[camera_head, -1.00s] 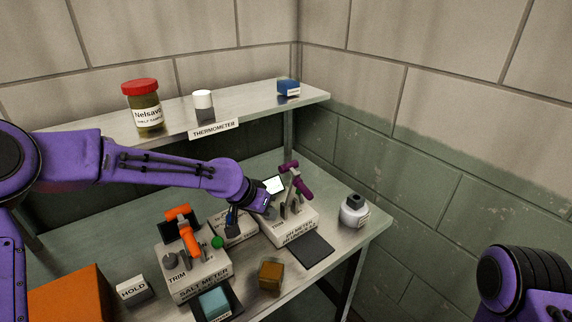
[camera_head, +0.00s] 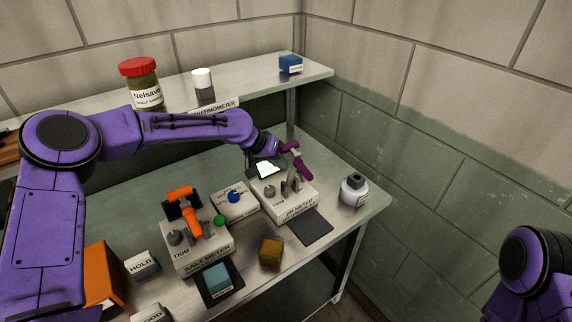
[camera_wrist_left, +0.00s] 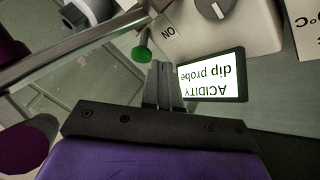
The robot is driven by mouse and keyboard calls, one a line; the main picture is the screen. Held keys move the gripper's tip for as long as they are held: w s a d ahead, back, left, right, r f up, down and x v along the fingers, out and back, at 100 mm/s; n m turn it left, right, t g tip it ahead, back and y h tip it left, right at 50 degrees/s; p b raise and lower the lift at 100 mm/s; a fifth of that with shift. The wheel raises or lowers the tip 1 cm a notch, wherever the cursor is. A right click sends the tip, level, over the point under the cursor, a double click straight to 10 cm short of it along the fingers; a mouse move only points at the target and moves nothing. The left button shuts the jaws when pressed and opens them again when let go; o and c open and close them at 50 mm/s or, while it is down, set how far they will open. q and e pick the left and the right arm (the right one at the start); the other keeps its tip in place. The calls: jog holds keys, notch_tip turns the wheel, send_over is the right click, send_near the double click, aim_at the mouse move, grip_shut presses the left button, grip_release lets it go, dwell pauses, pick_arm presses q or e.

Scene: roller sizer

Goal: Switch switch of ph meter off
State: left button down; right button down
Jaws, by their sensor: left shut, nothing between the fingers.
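The pH meter (camera_head: 291,208) is a pale box on the table with a purple-handled probe (camera_head: 297,160) above it and a lit screen (camera_head: 266,170) at its back. In the left wrist view the screen (camera_wrist_left: 212,76) reads "ACIDITY dip probe" upside down. The switch (camera_wrist_left: 141,52) is a lever with a green tip, beside an "ON" label on the box. My left gripper (camera_wrist_left: 163,82) is shut and empty, its fingertips close to the green tip; contact is unclear. In the head view the gripper (camera_head: 268,153) is behind the meter, partly hidden. My right gripper is out of view.
The salt meter (camera_head: 202,250) with an orange probe stands left, and a box with a blue knob (camera_head: 235,199) stands between the meters. A brown block (camera_head: 271,254) is in front. A shelf (camera_head: 300,75) runs behind.

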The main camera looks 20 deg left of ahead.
aim_at(301, 175)
pick_arm(q)
jog(key=x, duration=0.2)
jog(key=shift+w+f, duration=0.15)
jog(key=shift+f, duration=0.1)
jog(key=shift+w+d+f+p, duration=0.3)
jog(key=shift+d+f, duration=0.05)
jog(key=shift+f, duration=0.15)
